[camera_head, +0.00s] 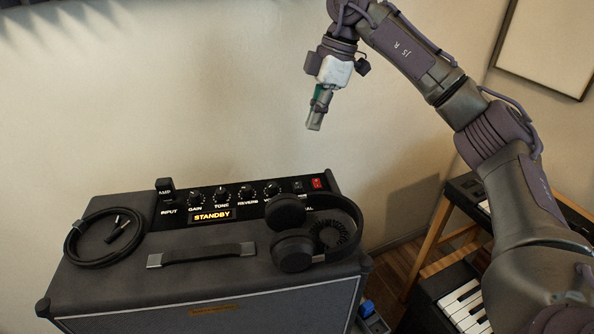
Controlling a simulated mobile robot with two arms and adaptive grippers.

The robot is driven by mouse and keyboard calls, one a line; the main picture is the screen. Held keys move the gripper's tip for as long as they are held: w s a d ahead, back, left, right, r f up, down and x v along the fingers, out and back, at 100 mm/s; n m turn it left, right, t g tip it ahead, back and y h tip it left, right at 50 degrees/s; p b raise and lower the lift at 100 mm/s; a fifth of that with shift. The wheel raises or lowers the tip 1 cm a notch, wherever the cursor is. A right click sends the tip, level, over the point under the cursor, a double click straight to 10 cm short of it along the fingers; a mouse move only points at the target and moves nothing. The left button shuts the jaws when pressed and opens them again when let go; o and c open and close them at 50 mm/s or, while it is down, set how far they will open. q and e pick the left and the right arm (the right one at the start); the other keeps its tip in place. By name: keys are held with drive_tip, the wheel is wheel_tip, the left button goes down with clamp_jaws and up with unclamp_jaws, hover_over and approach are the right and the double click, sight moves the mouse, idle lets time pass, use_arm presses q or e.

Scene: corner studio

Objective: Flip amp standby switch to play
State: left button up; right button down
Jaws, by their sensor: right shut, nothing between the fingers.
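The black amp (200,290) stands at the lower left with its control panel along the back of its top. The panel has several knobs and a lit display (212,215) reading STANDBY. Near the panel's right end are a small dark switch (298,187) and a red switch (317,183); their exact positions are too small to tell. My right gripper (314,122) is shut and empty, pointing down in the air above the panel's right end, well clear of it. My left gripper is not in view.
Black headphones (292,250) lie on the amp's right side, close in front of the switches. A coiled cable (90,236) lies at the left and a carry handle (200,255) in front. A keyboard (468,302) stands at lower right. The wall (200,90) is behind.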

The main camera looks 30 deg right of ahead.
approach(297, 187)
drive_tip(key=p+x, duration=0.3)
drive_tip(key=x, duration=0.4)
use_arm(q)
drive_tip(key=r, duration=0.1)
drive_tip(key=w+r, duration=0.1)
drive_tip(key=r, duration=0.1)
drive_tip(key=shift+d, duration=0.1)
